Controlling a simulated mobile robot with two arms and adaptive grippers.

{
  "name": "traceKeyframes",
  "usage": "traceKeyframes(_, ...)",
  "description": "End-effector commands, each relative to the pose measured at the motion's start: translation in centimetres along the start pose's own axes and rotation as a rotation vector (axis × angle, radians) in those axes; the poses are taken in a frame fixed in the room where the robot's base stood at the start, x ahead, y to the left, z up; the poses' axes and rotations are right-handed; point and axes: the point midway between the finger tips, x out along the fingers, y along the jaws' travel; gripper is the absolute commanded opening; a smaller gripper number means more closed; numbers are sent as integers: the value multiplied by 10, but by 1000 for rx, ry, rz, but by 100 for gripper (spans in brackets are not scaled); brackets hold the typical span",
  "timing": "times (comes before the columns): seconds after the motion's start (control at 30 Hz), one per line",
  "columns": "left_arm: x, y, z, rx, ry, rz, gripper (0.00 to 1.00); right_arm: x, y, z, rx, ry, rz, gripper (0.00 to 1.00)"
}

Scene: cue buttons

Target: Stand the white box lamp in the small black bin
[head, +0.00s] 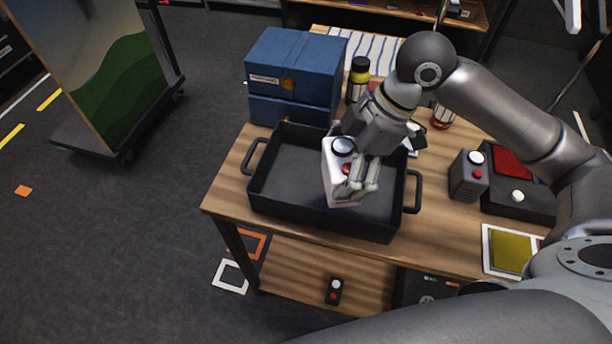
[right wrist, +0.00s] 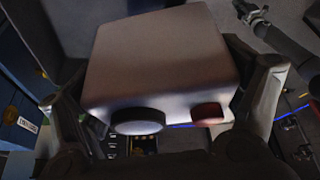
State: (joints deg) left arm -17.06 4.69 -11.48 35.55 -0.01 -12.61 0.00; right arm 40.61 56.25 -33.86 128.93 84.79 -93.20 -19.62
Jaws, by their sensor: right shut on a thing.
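The white box lamp (head: 331,158) has a round dark-rimmed lens and a red button on one face. My right gripper (head: 357,185) is shut on it and holds it over the black bin (head: 320,224). In the right wrist view the lamp (right wrist: 165,60) fills the middle, with a finger of my right gripper (right wrist: 165,105) on each side. The bin is a rectangular black tray with two side handles on the wooden table. I cannot tell whether the lamp touches the bin floor. My left gripper is not in view.
A dark grey button box (head: 468,176) and a black box with a red panel (head: 515,180) stand to the right. A yellow framed pad (head: 510,250) lies at the front right.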

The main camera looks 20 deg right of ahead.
Motion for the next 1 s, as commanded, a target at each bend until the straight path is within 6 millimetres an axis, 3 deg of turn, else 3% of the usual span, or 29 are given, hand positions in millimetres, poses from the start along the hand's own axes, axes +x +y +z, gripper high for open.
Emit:
traceKeyframes(0.47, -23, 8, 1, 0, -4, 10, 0, 49, 78, -24, 0, 3, -1, 48)
traceKeyframes(0.6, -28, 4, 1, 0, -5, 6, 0, 76, 95, -22, 2, 2, -2, 48)
traceKeyframes(0.8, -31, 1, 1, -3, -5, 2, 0, 99, 111, -21, 0, 3, 0, 48)
traceKeyframes(1.0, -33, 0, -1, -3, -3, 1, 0, 108, 118, -20, 0, 2, 2, 48)
